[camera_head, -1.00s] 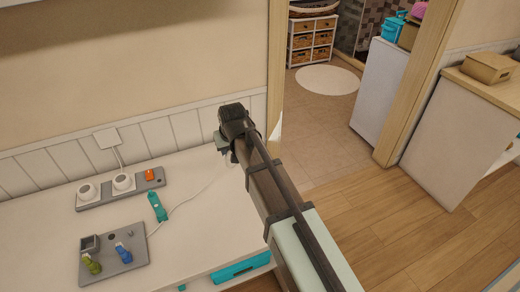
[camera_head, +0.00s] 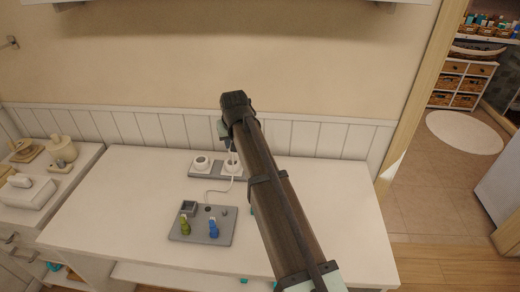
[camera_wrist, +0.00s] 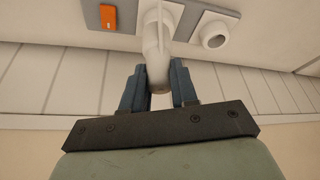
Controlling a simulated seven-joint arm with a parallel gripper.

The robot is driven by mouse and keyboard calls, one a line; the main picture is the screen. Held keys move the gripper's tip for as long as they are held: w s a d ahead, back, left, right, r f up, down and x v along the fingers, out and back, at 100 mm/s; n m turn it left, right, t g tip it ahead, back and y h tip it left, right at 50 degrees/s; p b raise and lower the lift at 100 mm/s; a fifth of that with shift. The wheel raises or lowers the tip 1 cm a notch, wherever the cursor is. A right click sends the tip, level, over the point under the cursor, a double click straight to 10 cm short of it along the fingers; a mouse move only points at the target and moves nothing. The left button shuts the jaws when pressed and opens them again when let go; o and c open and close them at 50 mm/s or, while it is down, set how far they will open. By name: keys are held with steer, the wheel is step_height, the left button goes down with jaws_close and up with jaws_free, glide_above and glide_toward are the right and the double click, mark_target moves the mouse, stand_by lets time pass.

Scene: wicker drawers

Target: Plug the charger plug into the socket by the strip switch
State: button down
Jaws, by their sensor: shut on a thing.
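My gripper (camera_wrist: 158,88) is shut on a white charger plug (camera_wrist: 157,50). In the wrist view the plug overlaps the socket beside the orange strip switch (camera_wrist: 108,18) and covers most of it. I cannot tell whether the plug is seated in it or just in front. The other round white socket (camera_wrist: 214,34) on the grey strip is uncovered. In the head view my gripper (camera_head: 228,143) is over the strip (camera_head: 209,173) at the back of the white desk. The socket away from the switch (camera_head: 201,162) shows clearly; my arm hides the switch end. A white cord (camera_head: 218,191) trails from that area.
A grey board (camera_head: 192,236) in front of the strip holds a green item (camera_head: 185,227), a blue item (camera_head: 213,228) and a small box (camera_head: 188,207). The panelled wall (camera_head: 310,135) stands close behind. The desk's left part (camera_head: 120,210) is clear.

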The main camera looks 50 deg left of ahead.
steer(key=shift+m, duration=0.5)
steer(key=a, duration=0.1)
steer(key=w+a, duration=0.1)
steer(key=a, duration=0.1)
steer(key=a+r, duration=0.1)
steer(key=shift+w+a+r, duration=0.1)
steer(key=shift+w+a, duration=0.25)
steer(key=shift+w, duration=0.05)
steer(key=shift+f, duration=2.95)
steer(key=shift+f, duration=2.25)
steer(key=c, duration=0.8)
jaws_free()
